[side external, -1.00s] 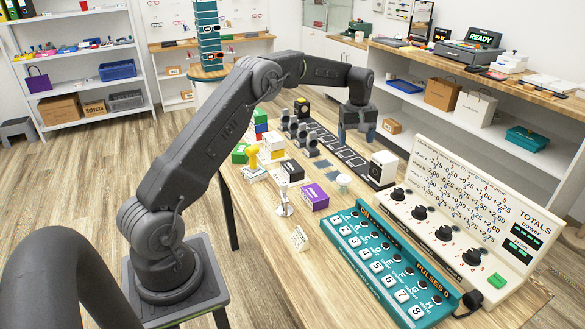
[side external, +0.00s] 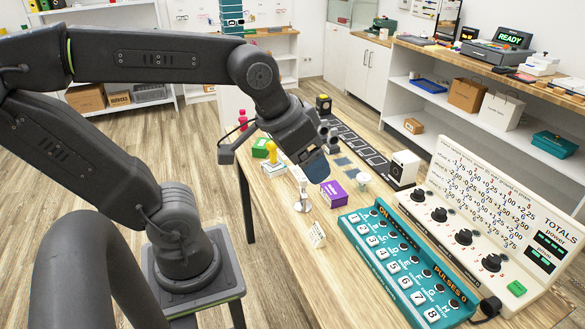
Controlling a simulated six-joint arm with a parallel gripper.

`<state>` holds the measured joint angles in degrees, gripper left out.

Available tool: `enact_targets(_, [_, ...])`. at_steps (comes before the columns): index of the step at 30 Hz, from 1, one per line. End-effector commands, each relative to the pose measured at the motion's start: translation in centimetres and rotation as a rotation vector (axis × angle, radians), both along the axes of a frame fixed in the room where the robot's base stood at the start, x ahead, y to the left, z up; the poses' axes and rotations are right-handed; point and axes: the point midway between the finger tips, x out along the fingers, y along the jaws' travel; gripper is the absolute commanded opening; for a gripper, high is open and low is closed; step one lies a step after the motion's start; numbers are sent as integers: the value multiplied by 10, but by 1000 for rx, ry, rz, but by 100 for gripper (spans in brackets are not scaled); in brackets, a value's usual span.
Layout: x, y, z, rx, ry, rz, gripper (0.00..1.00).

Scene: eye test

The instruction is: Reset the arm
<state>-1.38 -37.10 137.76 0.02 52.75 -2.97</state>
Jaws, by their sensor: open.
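My gripper (side external: 270,162) hangs tilted at the end of my bent arm, above the far left part of the wooden table (side external: 285,262). Its jaws are apart, and I see nothing held between them. It shows in front of several small items, partly hiding them. A purple box (side external: 333,194) stands just below and right of it in the picture.
A teal key panel (side external: 400,268) and a cream totals board (side external: 470,205) with black knobs fill the table's right side. A white box (side external: 404,168) stands by a dark strip of squares (side external: 358,143). Shelves (side external: 480,118) line the back right.

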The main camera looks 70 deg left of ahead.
Motion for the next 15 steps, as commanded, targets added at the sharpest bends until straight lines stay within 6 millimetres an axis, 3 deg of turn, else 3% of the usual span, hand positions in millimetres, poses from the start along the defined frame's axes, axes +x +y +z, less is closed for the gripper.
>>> enact_targets(5, [-22, -5, -13, 22, -28, -66, 76])
enact_targets(15, [-24, -6, -15, 25, -27, -72, 76])
